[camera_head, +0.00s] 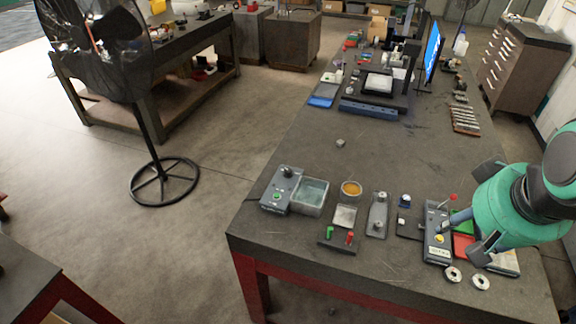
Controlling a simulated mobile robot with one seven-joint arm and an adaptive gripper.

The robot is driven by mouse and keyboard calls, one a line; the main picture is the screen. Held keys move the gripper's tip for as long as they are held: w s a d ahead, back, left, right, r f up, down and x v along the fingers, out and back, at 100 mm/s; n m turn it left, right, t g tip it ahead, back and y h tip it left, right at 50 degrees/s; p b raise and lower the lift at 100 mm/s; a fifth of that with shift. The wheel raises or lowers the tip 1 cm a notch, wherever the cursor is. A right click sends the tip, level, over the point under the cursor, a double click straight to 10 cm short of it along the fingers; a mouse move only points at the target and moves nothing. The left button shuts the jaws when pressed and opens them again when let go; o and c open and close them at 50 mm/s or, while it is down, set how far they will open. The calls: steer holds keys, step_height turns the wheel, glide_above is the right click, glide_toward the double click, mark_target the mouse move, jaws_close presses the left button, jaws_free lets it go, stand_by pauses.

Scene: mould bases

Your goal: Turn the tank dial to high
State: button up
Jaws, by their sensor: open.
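A grey control box (275,200) with a dark knob (287,171) and a green button stands beside a clear tank (311,197) of bluish liquid, near the left edge of the table. The knob's setting and any markings are too small to read. My gripper (461,240) is open, at the right of the table, well away from that knob. Its fingers are over a second grey box (432,218) with a yellow button and a red-tipped lever, and a red pad (463,247). I cannot tell whether the fingers touch anything.
Between tank and gripper are an orange-filled cup (351,190), a pale block (344,216), a stand with green and red pegs (338,240) and a grey fixture (377,216). Two metal rings (480,282) lie at the front right. The table's middle is mostly clear.

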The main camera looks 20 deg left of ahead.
steer(key=w+a+r+n+g+p, duration=0.1)
steer(key=w+a+r+n+p, duration=0.1)
steer(key=w+a, duration=0.35)
steer(key=w+a+r+n+p, duration=0.2)
steer(key=w+a+r, duration=0.1)
steer(key=w, duration=0.6)
steer(key=n+g+p, duration=0.4)
steer(key=n+p, duration=0.8)
glide_above(288, 170)
step_height(288, 170, down, 24)
steer(key=shift+f, duration=0.2)
steer(key=shift+f, duration=0.15)
step_height(288, 170, down, 14)
steer(key=shift+r+p, duration=0.25)
steer(key=shift+p, duration=0.8)
